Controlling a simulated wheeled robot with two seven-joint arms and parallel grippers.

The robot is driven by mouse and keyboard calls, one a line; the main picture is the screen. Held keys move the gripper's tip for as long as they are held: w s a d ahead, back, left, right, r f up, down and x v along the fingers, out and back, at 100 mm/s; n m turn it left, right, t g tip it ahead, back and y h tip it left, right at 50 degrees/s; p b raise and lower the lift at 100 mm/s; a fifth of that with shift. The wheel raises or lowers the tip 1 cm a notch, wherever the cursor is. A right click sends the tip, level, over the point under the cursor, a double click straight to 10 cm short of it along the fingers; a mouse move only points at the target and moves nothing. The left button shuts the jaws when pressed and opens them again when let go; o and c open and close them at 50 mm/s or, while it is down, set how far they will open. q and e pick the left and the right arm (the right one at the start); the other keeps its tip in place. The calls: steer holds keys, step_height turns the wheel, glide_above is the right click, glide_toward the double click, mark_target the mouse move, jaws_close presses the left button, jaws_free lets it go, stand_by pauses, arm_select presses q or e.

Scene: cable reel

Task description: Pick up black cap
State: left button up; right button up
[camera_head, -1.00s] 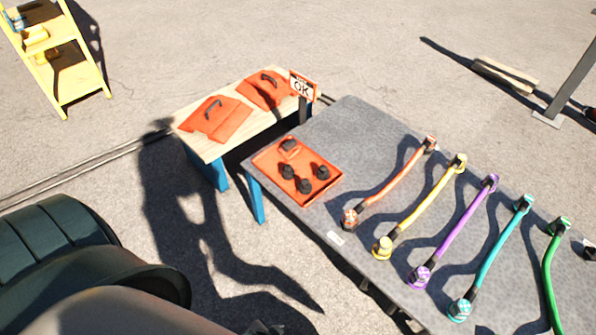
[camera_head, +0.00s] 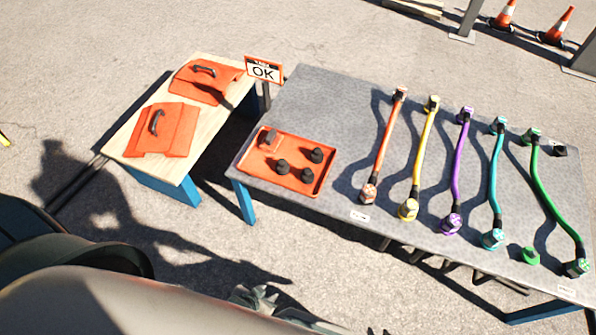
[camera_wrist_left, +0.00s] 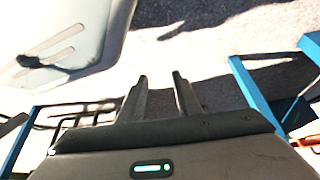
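Several black caps stand in the orange tray on the grey table, among them a left one (camera_head: 282,167), a front one (camera_head: 307,175) and a right one (camera_head: 316,155). Another dark piece (camera_head: 268,138) sits at the tray's back left corner. A small black piece (camera_head: 560,151) lies at the grey table's far right. My left gripper (camera_wrist_left: 161,92) is open and empty in the left wrist view, with bare ground beyond its fingers. In the head view only a grey part of it seems to show at the bottom, below the table's front edge. I cannot make out my right gripper.
The orange tray (camera_head: 255,171) lies at the left end of the grey table (camera_head: 330,100). Orange, yellow, purple, teal and green cables lie to its right. A wooden table (camera_head: 130,120) with two orange covers stands left. An OK sign (camera_head: 264,70) stands between the tables.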

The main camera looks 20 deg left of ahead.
arm_select(q)
steer(key=shift+s+f, duration=0.1)
steer(key=shift+s, duration=0.3)
steer(key=shift+w+d, duration=0.1)
